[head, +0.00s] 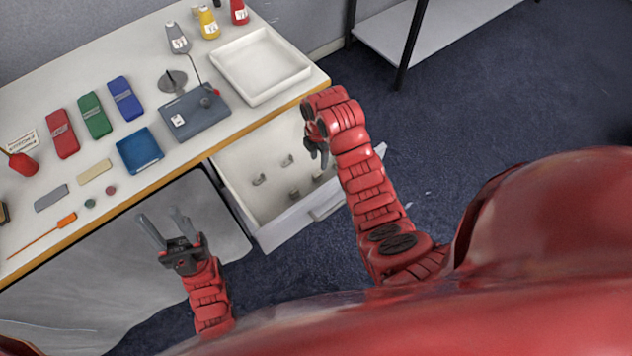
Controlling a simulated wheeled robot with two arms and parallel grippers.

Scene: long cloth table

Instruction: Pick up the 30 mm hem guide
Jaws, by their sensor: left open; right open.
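An open drawer (222,180) juts out below the table's front edge. It holds several small metal pieces: one (259,180) at the left, one (287,161) further back, one (294,193) near the front and one (318,176) at the right. They are too small for me to read a size, so I cannot tell which is the 30 mm hem guide. My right gripper (318,157) hangs over the drawer's right side, fingers down, open and seemingly empty. My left gripper (161,213) is open and empty in front of the table, left of the drawer.
On the table (190,155) are a white tray (262,98), a grey-blue box (196,113), a blue tray (139,150), red, green and blue cases, and an orange-handled tool (66,219). A shelf (420,30) stands behind.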

